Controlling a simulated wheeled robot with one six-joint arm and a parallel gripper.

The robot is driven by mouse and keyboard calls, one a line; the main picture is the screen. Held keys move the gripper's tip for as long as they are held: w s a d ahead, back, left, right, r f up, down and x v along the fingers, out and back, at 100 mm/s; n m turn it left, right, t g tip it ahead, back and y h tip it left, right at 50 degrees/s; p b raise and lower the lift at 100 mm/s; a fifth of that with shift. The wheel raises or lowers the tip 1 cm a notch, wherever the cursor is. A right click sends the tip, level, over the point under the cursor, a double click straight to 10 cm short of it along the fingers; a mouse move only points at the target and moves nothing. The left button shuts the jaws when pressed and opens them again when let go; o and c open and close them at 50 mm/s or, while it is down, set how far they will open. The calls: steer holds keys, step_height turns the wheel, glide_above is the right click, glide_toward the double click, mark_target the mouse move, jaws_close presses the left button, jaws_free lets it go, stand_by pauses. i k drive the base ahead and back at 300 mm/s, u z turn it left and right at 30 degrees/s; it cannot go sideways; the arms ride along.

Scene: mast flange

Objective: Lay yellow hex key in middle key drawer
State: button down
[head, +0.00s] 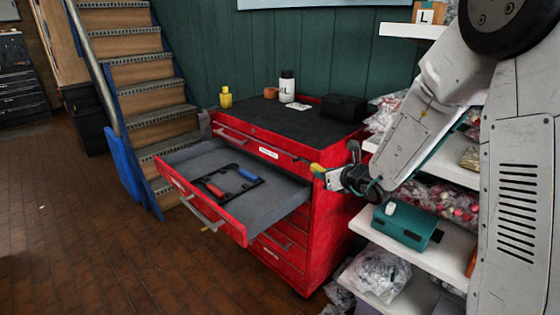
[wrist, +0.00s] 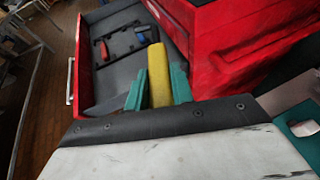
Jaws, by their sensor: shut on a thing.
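The yellow hex key (wrist: 158,72) is between the green fingers of my gripper (wrist: 157,90) in the wrist view, its yellow end pointing toward the open drawer. In the head view my gripper (head: 322,174) is shut on it beside the right side of the red cabinet, and only a small yellow end (head: 316,168) shows. The open drawer (head: 285,190) is pulled far out to the left, below a shut top drawer. It has a grey lining and holds a black holder with red and blue pieces. The rest of the key's shape is hidden.
The cabinet top (head: 262,121) carries a yellow bottle (head: 226,97), a white bottle (head: 287,87) and a black box (head: 343,108). White shelves (head: 440,240) with bags and a teal case (head: 404,226) stand close on the right. The drawer's right part is bare.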

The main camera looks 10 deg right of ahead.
mark_target(248, 208)
steer(key=z, duration=0.55)
steer(key=k, duration=1.25)
steer(key=u, duration=0.1)
steer(key=i, duration=0.5)
steer(key=u, duration=1.1)
steer(key=i, duration=1.85)
steer(key=z, duration=0.65)
